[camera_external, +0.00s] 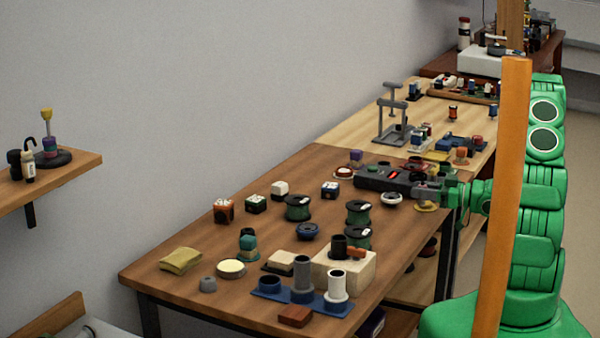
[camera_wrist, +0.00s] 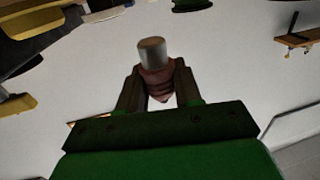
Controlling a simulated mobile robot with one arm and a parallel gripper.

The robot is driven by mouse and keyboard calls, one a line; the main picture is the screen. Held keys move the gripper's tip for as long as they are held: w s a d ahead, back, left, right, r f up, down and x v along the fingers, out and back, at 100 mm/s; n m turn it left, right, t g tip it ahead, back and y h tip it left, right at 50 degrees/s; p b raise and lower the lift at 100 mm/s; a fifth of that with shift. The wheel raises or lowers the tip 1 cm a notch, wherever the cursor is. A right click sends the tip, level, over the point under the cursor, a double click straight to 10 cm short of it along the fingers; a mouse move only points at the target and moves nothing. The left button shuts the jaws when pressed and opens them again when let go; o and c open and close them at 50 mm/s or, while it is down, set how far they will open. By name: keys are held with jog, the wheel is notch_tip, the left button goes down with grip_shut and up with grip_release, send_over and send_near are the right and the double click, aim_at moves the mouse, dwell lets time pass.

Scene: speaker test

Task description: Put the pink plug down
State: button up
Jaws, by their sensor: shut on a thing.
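My gripper (camera_wrist: 157,84) is shut on the pink plug (camera_wrist: 158,80) in the wrist view. The plug has a dull pinkish-red ribbed body between the two fingers and a grey metal cylinder at its far end. In the external view my gripper (camera_external: 428,190) is at the right edge of the brown table, beside a black box with a red light (camera_external: 385,178). The plug is too small or hidden to make out there. I cannot tell the gripper's exact height above the table.
The brown table (camera_external: 190,245) holds dark green spools (camera_external: 298,208), a white ring-shaped piece (camera_external: 391,198), a blue rack with cylinders (camera_external: 270,288) and several small blocks. A lighter table (camera_external: 350,140) with a grey stand (camera_external: 390,120) adjoins behind. An orange post (camera_external: 503,200) stands before my arm.

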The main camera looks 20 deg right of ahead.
aim_at(420, 203)
jog(key=shift+w+f, duration=0.6)
jog(key=shift+f, duration=1.4)
jog(key=shift+f, duration=0.15)
jog(key=o, duration=1)
